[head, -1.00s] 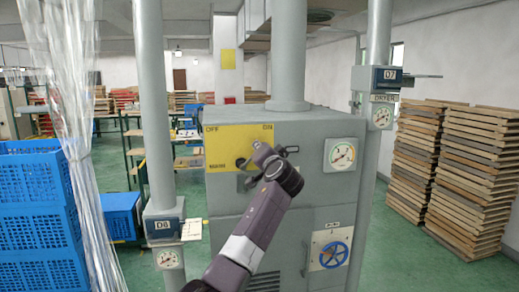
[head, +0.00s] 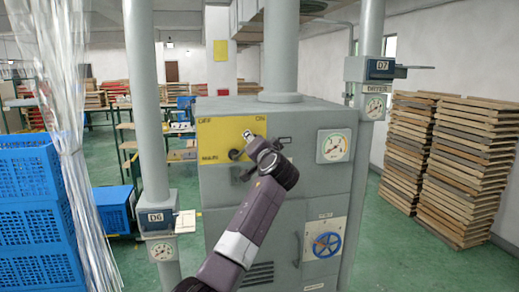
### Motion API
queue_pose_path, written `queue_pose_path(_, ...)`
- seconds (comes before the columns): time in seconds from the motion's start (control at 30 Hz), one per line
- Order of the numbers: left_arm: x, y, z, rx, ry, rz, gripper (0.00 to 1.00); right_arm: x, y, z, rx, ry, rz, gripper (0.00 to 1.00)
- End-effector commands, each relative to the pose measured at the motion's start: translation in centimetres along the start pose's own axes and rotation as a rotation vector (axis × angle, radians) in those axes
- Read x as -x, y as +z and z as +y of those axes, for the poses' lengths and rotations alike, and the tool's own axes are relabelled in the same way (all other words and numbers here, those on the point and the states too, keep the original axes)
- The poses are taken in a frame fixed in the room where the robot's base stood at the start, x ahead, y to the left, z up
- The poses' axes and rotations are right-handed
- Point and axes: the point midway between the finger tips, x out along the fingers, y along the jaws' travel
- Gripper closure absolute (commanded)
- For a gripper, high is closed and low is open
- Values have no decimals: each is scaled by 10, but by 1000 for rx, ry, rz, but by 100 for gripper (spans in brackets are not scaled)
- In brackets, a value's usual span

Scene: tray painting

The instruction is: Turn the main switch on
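The main switch is on a yellow plate (head: 215,140) on the front of a grey cabinet, marked OFF at upper left, ON at upper right and MAIN at lower left. A dark round part of the switch (head: 235,155) shows low on the plate. A small pale piece there may be a fingertip or the switch handle. My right gripper is not in view.
Blue crates (head: 35,220) stand left, stacked wooden trays (head: 465,165) right.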

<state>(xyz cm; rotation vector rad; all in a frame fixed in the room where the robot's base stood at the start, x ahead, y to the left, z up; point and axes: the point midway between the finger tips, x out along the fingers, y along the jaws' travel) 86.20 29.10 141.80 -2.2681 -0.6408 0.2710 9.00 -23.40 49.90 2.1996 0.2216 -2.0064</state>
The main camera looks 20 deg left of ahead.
Motion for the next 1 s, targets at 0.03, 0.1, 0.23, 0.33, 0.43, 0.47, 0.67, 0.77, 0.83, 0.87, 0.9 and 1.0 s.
queue_pose_path(0.03,6,0,1,1,2,3,67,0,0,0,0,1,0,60)
queue_pose_path(0.1,15,0,1,2,2,2,67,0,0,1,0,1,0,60)
queue_pose_path(0.23,35,0,2,1,3,2,67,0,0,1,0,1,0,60)
queue_pose_path(0.33,51,1,1,2,3,1,67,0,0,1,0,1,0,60)
queue_pose_path(0.43,68,0,2,0,3,2,67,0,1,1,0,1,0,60)
queue_pose_path(0.47,73,0,2,0,3,3,67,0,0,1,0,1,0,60)
queue_pose_path(0.67,98,0,2,-1,3,1,67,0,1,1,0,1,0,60)
queue_pose_path(0.77,105,1,1,-1,2,0,67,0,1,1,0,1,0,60)
queue_pose_path(0.83,107,1,1,-2,2,-1,67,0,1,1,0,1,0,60)
queue_pose_path(0.87,108,1,1,-2,2,-1,67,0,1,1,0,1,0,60)
queue_pose_path(0.9,108,1,1,-2,2,-1,67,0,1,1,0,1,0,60)
queue_pose_path(1.0,108,1,1,-2,2,-1,67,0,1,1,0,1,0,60)
